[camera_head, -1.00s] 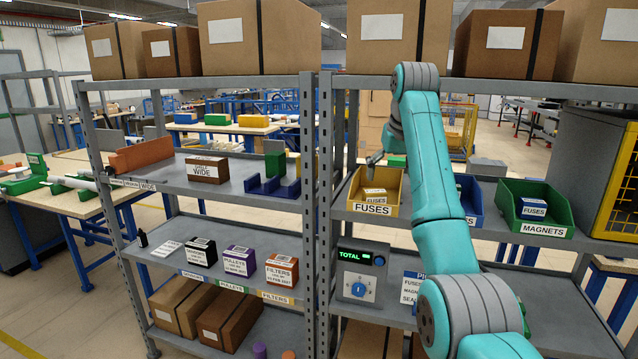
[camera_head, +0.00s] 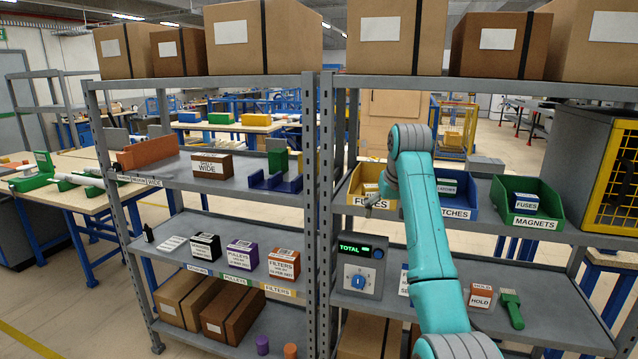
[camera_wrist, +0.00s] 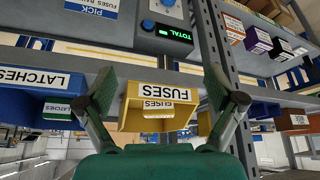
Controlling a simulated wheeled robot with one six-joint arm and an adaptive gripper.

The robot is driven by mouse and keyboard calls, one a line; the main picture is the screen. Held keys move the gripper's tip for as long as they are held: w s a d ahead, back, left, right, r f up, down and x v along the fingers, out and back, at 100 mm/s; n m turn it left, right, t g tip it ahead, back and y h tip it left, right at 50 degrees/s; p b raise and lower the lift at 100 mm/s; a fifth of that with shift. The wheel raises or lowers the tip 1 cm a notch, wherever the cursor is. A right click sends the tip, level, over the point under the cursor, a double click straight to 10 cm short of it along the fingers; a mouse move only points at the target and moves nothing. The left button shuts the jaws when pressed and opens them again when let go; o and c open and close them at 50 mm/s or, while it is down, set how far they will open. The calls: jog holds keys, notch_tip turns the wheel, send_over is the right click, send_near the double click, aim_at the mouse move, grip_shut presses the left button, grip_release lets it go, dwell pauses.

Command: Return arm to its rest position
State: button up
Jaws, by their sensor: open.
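My teal arm (camera_head: 425,205) rises from the bottom right in the head view and bends at its top joint in front of the middle bins. My gripper (camera_head: 376,199) is at the front edge of the yellow FUSES bin (camera_head: 354,186), partly hidden by my arm. In the wrist view, which is upside down, my gripper (camera_wrist: 163,92) shows two fingers spread wide with nothing held. The yellow FUSES bin (camera_wrist: 133,118) appears between and beyond the fingers, with a FUSES box (camera_wrist: 157,111) in it.
Blue LATCHES bin (camera_head: 467,188) and green MAGNETS bin (camera_head: 552,192) stand on the same shelf. Below are the TOTAL panel (camera_head: 358,272), a HOLD box (camera_head: 481,297) and a green-handled tool (camera_head: 511,309). A grey shelf post (camera_head: 326,200) stands left of the bins; large cartons sit above.

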jog(key=s+f+t, duration=0.1)
jog(key=s+f, duration=0.2)
jog(key=f, duration=1.2)
jog(key=s+f+t, duration=0.1)
jog(key=s+f, duration=0.2)
jog(key=f, duration=1.1)
jog(key=s+f+t, duration=0.3)
jog(key=s+f, duration=1.6)
jog(key=s, duration=0.2)
jog(key=s+d+r+t, duration=0.1)
jog(key=s+t, duration=0.1)
jog(key=s, duration=2.4)
jog(key=s+r+t, duration=0.2)
jog(key=s+r, duration=1.6)
jog(key=s, duration=0.1)
jog(key=shift+m+t, duration=0.3)
jog(key=shift+m, duration=0.1)
